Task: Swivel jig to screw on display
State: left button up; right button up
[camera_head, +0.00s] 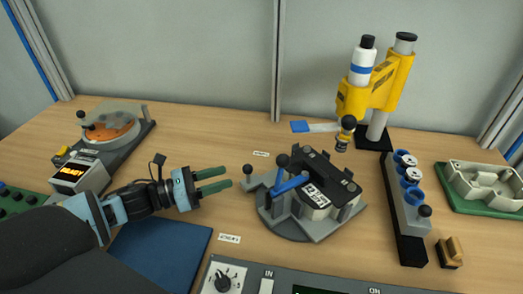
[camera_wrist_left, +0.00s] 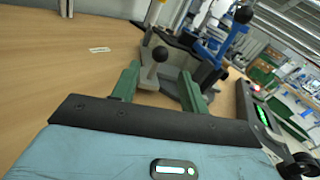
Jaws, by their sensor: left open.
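The swivel jig (camera_head: 300,225) stands mid-table, a grey rounded base carrying a black-and-white housing (camera_head: 315,190) and a blue clamp lever (camera_head: 290,185) with a black knob. A grey arm with a black ball knob (camera_head: 247,169) sticks out of its left side. My left gripper (camera_head: 226,178) is open and empty, its green fingers pointing at this ball knob from the left. In the left wrist view the ball knob (camera_wrist_left: 160,53) appears between and just beyond the fingertips (camera_wrist_left: 160,70); contact cannot be told. My right gripper is not in view.
A yellow screwdriver stand (camera_head: 378,85) rises behind the jig. A grey rack with blue rings (camera_head: 405,215) stands right, near a green tray (camera_head: 480,205) with a pale housing. A device with an orange disc (camera_head: 110,130) sits back left. A control panel (camera_head: 250,280) lines the front.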

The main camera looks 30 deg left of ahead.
aim_at(243, 170)
pick_arm(q)
jog(key=shift+w, duration=0.2)
jog(key=shift+s+r, duration=0.15)
jog(key=shift+d, duration=0.2)
jog(key=shift+w+d, duration=0.2)
jog(key=shift+w, duration=0.2)
jog(key=x, duration=0.5)
jog(key=shift+w+d+p, duration=0.15)
jog(key=shift+w+p, duration=0.1)
jog(key=shift+p, duration=0.1)
jog(key=shift+w+d, duration=0.4)
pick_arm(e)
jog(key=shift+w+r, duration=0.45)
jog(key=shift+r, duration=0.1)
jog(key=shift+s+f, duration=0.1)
pick_arm(q)
grip_shut()
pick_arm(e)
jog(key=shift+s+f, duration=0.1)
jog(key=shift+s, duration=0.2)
